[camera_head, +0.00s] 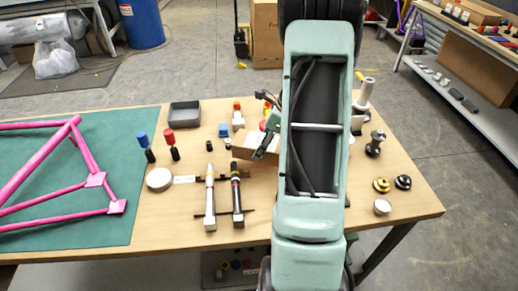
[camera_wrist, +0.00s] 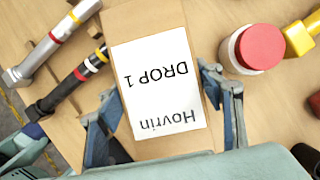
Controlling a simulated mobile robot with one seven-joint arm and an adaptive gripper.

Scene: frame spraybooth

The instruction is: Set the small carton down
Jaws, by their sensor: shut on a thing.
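The small carton (camera_wrist: 128,25) is brown cardboard with a white label (camera_wrist: 158,85) that reads "Hovrin DROP 1", upside down in the wrist view. My gripper (camera_wrist: 165,115) has one finger on each side of the carton and is shut on it. In the head view the carton (camera_head: 254,146) shows partly, left of my green arm, which hides the rest of it.
Two tubes, one white (camera_head: 210,195) and one black (camera_head: 237,197), lie left of the carton. A red-lidded white jar (camera_wrist: 252,48) stands close to its right in the wrist view. A grey tray (camera_head: 185,114) and a green mat (camera_head: 100,160) with a pink frame (camera_head: 45,150) are further left.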

